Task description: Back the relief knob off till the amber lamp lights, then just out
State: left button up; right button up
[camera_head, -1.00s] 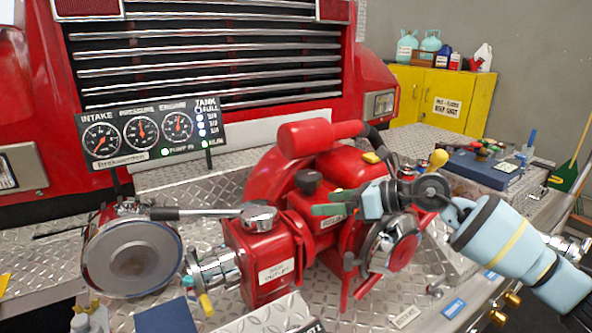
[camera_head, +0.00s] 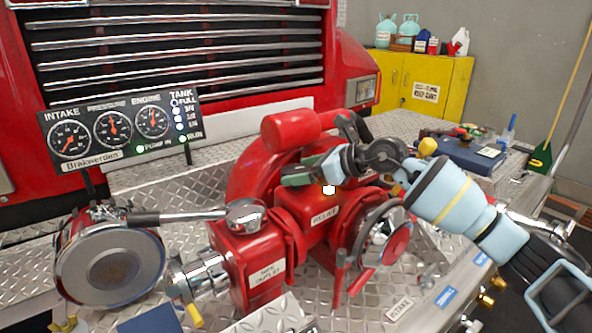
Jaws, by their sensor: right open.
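The red pump (camera_head: 305,207) stands on the diamond-plate deck with a "RELIEF" label (camera_head: 325,217) on its housing. My right gripper (camera_head: 297,176) is open, its green-tipped fingers over the top of that housing. The black relief knob is mostly or wholly hidden by the fingers. I cannot tell whether they touch it. A small pale, bright lamp-like spot (camera_head: 329,189) shows just below the gripper; I cannot tell its colour for sure. My left gripper is out of view.
The gauge panel (camera_head: 124,128) stands at the left, with green lights on its lower edge. A chrome-ended lever (camera_head: 180,216) and a large round cap (camera_head: 112,268) are at lower left. The red valve wheel (camera_head: 397,242) sits below my right arm. A yellow cabinet (camera_head: 440,82) stands behind.

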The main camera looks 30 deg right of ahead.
jog(key=shift+x, duration=1)
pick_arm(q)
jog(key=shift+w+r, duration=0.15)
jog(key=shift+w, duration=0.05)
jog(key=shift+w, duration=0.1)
pick_arm(e)
jog(key=shift+c, duration=1)
jog(key=c, duration=0.7)
jog(key=r+m+h+p, duration=0.1)
jog(key=p, duration=0.2)
jog(key=shift+t, duration=0.4)
jog(key=shift+c, duration=0.2)
jog(key=shift+f+m+p, duration=0.2)
jog(key=shift+m+p, duration=0.1)
jog(key=shift+p, duration=0.3)
jog(key=shift+f+h, duration=0.25)
jog(key=shift+h, duration=0.05)
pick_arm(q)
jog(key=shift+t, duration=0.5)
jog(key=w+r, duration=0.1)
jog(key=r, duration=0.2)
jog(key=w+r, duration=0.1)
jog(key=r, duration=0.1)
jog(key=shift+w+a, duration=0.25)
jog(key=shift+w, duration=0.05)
